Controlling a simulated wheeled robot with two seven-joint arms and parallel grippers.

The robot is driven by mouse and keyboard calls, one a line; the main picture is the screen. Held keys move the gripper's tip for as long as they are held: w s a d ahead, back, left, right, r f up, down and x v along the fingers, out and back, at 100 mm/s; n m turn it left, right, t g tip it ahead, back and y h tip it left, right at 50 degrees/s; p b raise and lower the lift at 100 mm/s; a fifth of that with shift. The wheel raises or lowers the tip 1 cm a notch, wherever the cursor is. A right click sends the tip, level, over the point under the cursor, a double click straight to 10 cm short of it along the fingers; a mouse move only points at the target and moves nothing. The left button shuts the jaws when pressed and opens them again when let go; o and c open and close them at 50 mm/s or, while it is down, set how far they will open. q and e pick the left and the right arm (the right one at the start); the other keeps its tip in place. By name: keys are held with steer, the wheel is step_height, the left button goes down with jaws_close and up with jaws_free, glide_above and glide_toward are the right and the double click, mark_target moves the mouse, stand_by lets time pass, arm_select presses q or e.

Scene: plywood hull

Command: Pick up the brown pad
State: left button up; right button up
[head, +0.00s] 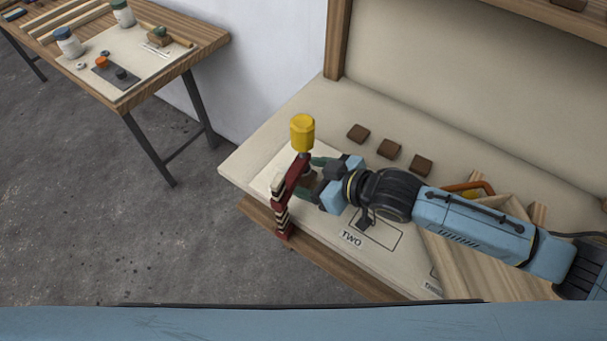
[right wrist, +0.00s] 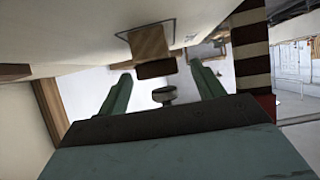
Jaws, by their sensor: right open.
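Three brown pads lie in a slanting row on the beige bench top: a left pad (head: 358,133), a middle pad (head: 389,150) and a right pad (head: 420,166). My right gripper (head: 312,176) is open, left of and nearer than the row, pointing left. Its green fingers show spread in the right wrist view (right wrist: 162,90), with no pad visibly held. A red upright with pale bands (head: 283,208) and a yellow top (head: 302,133) stands beside the fingers. A striped post shows outside them in the right wrist view (right wrist: 251,55). My left gripper is out of view.
A label reading TWO (head: 350,239) and a marked outline lie at the bench front. Wooden pieces (head: 458,255) and an orange handle (head: 470,187) are under and beyond my right arm. A separate wooden table (head: 205,42) with jars stands back left.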

steer(key=shift+c, duration=0.2)
steer(key=c, duration=1)
